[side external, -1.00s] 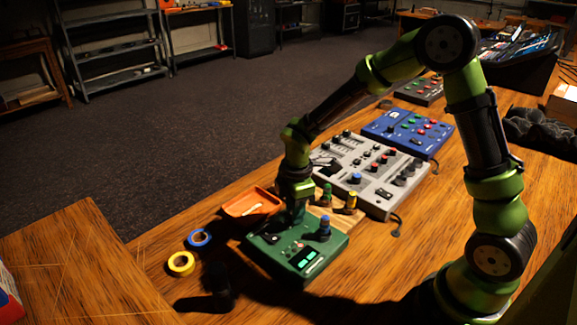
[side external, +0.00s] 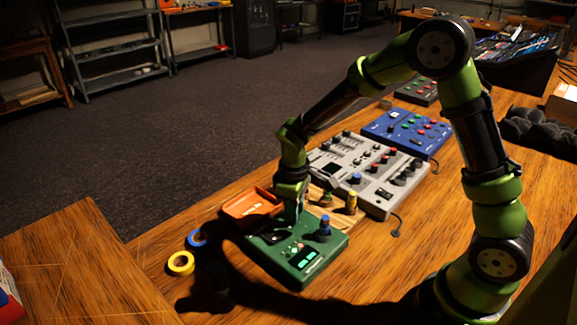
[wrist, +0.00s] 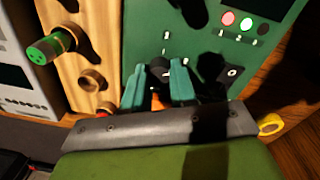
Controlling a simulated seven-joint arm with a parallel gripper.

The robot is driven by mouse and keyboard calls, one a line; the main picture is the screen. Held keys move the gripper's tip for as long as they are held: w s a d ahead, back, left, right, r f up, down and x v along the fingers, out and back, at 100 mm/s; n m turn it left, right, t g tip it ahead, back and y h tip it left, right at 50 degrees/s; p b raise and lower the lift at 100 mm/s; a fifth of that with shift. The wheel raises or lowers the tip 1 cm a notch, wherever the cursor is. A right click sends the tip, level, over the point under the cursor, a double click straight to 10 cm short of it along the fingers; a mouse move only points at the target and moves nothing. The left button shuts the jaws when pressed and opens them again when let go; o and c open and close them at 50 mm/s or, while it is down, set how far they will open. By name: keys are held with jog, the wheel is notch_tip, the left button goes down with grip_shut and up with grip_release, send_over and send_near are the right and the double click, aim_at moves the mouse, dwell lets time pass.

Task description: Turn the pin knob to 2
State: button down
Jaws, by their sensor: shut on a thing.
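The green box (side external: 300,262) lies on the wooden desk near the front, with a lit display, small buttons and a tall blue-topped knob (side external: 323,230). My gripper (side external: 291,216) points down at the box's far part. In the wrist view its two teal fingers (wrist: 156,84) are closed on a black knob (wrist: 159,67), which I take for the pin knob. Pale tick marks surround this knob on the green panel. No scale numbers are legible, and the fingers hide part of the knob, so I cannot tell its setting.
An orange tray (side external: 240,208) sits close left of my gripper. A grey mixer (side external: 384,206) and blue box (side external: 385,122) lie behind. Yellow tape (side external: 181,263) lies left.

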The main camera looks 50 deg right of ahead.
jog(key=shift+m, duration=0.3)
jog(key=c, duration=0.9)
grip_release()
notch_tip(320, 180, up, 17)
jog(key=shift+s+a, duration=0.15)
jog(key=shift+a, duration=0.25)
jog(key=s+r+m+t+y, duration=0.2)
jog(key=s+m+t, duration=0.5)
jog(key=s, duration=0.8)
jog(key=shift+s+d+r+m+y, duration=0.3)
jog(key=shift+s+d+r+m, duration=0.1)
jog(key=shift+r, duration=0.3)
